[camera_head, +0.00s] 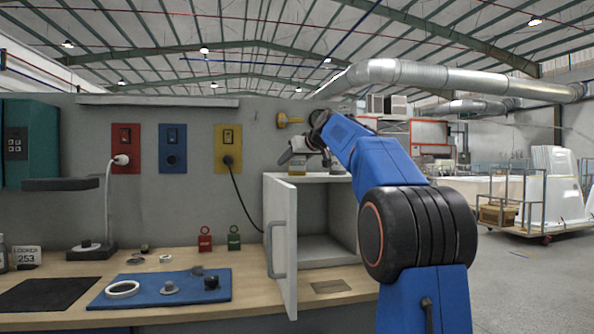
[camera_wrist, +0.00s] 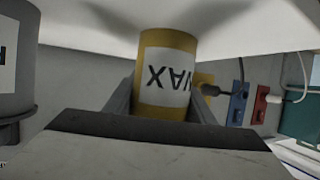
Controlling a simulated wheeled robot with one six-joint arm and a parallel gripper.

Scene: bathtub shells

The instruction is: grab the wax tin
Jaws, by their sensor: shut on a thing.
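The wax tin (camera_wrist: 166,80) is yellow with a white label reading WAX, which appears upside down in the wrist view. My gripper (camera_wrist: 160,104) has one finger on each side of the tin and is shut on it. In the head view, my gripper (camera_head: 301,147) is above the white cabinet, and the tin (camera_head: 297,166) shows small below it, at the cabinet top. The tin's end lies at or very near the white surface in the wrist view; I cannot tell whether they touch.
A grey container (camera_wrist: 14,62) stands close beside my gripper in the wrist view. The white cabinet (camera_head: 283,247) has its door open toward me. A blue mat (camera_head: 213,292) with small parts lies on the wooden bench (camera_head: 255,262). A yellow socket plate (camera_head: 228,138) is on the wall behind.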

